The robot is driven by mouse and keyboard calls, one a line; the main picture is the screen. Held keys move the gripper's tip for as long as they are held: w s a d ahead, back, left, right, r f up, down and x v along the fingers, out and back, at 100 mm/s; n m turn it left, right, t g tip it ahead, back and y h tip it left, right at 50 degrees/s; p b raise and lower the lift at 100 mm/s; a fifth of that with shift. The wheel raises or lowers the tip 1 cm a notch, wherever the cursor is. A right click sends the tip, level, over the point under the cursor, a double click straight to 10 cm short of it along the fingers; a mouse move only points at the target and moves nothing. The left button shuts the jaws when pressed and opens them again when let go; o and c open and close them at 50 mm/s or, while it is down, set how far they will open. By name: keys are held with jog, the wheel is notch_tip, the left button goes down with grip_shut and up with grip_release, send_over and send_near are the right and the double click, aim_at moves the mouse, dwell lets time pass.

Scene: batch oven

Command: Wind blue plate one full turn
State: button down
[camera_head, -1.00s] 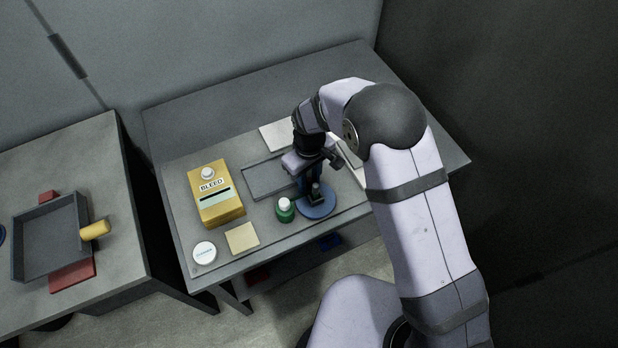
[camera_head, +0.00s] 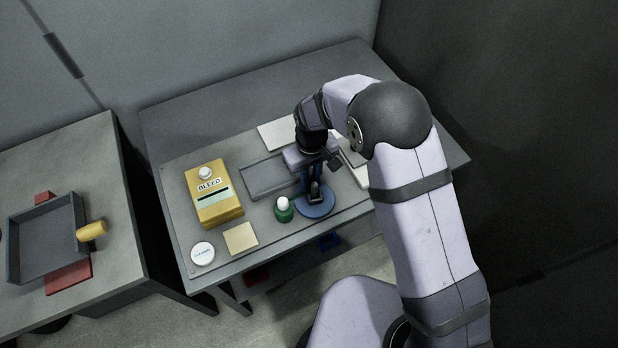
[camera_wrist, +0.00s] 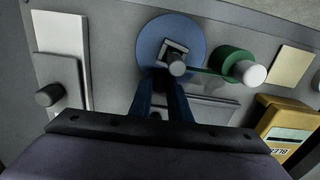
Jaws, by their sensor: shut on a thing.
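The round blue plate (camera_head: 318,207) lies flat near the front edge of the bench. In the wrist view the blue plate (camera_wrist: 152,40) carries a square grey piece and a short round grey knob (camera_wrist: 177,64) near its middle. My gripper (camera_head: 316,190) points down over the plate. In the wrist view its two dark blue fingers (camera_wrist: 165,84) come together beside the knob, shut on the fitting at the plate's centre. The exact contact is partly hidden by the fingers.
A yellow BLEED box (camera_head: 216,204), a beige square (camera_head: 240,238) and a round white lid (camera_head: 203,253) are farther left. A grey tray (camera_head: 268,178) lies behind. Another table holds a dark tray (camera_head: 45,240).

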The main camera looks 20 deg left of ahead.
jog(key=shift+w+d+m+b, duration=0.15)
jog(key=shift+d+m+b, duration=0.1)
jog(key=shift+m, duration=0.45)
jog(key=shift+w+d+m+b, duration=0.1)
jog(key=shift+d+m+b, duration=0.15)
jog(key=shift+m, duration=0.45)
jog(key=shift+w+d+m, duration=0.1)
jog(key=shift+d+m, duration=0.15)
jog(key=shift+m, duration=0.4)
jog(key=shift+d+m, duration=0.2)
jog(key=shift+m, duration=0.45)
jog(key=shift+d+m+b, duration=0.15)
jog(key=shift+m+b, duration=0.15)
jog(key=shift+m, duration=0.1)
jog(key=c, duration=1.7)
grip_release()
jog(key=shift+o, duration=0.2)
notch_tip(320, 180, up, 7)
jog(key=b, duration=0.2)
jog(key=shift+r, duration=0.2)
